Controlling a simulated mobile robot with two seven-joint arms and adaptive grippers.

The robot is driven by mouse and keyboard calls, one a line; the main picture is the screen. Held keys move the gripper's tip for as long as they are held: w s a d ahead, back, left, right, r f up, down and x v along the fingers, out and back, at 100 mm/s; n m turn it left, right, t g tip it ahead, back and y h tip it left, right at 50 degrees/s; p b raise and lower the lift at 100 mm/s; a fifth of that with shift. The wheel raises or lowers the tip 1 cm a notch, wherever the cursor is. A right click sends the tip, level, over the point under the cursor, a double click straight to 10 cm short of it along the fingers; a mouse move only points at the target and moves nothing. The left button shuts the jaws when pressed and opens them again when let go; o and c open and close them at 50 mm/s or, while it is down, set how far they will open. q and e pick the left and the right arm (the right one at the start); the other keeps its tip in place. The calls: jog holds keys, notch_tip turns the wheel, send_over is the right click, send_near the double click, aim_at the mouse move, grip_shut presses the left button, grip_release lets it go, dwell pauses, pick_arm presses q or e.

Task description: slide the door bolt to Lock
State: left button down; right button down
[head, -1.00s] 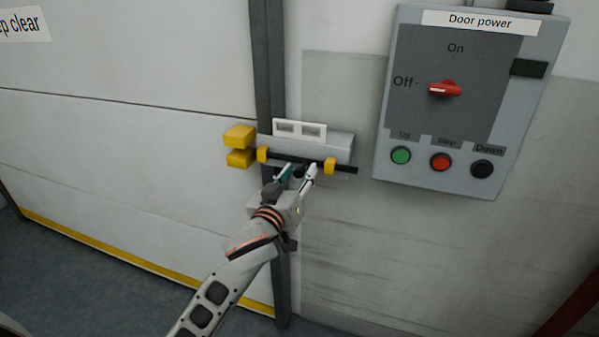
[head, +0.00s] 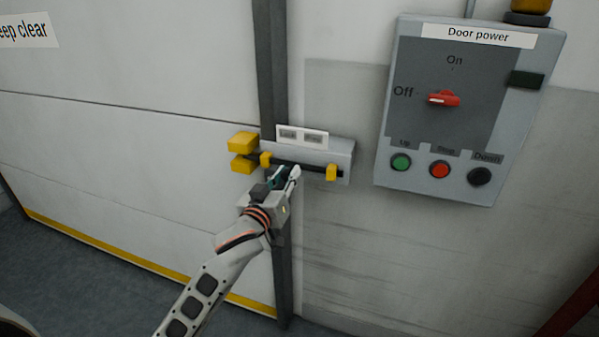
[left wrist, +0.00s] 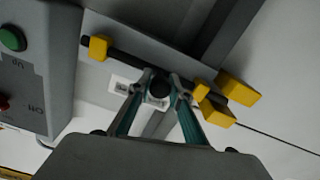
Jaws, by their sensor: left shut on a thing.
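The door bolt (head: 308,167) is a dark rod running through two yellow guides (head: 331,173) on a grey plate (head: 342,152). Its round dark knob (left wrist: 159,88) shows in the left wrist view. My left gripper (head: 287,174) is shut on that knob, with a finger on each side. Its fingers hide part of the rod in the head view. Two yellow keeper blocks (head: 243,142) sit on the door side, just left of the left guide. A white label plate (head: 302,136) with two small grey labels, too small to read surely, is above the bolt. My right gripper is not in view.
A grey door power box (head: 383,172) hangs to the right, with a red switch (head: 444,98) turned to Off and green, red and black buttons. The pale door (head: 110,150) fills the left. A dark vertical post (head: 271,70) runs behind the bolt plate.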

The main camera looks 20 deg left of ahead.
pick_arm(q)
jog(key=shift+w+a+p, duration=0.1)
jog(key=shift+a+p, duration=0.35)
jog(key=shift+a, duration=1)
jog(key=c, duration=1.8)
grip_release()
jog(key=shift+a, duration=0.2)
jog(key=shift+d, duration=0.15)
send_near(281, 164)
jog(key=s, duration=0.6)
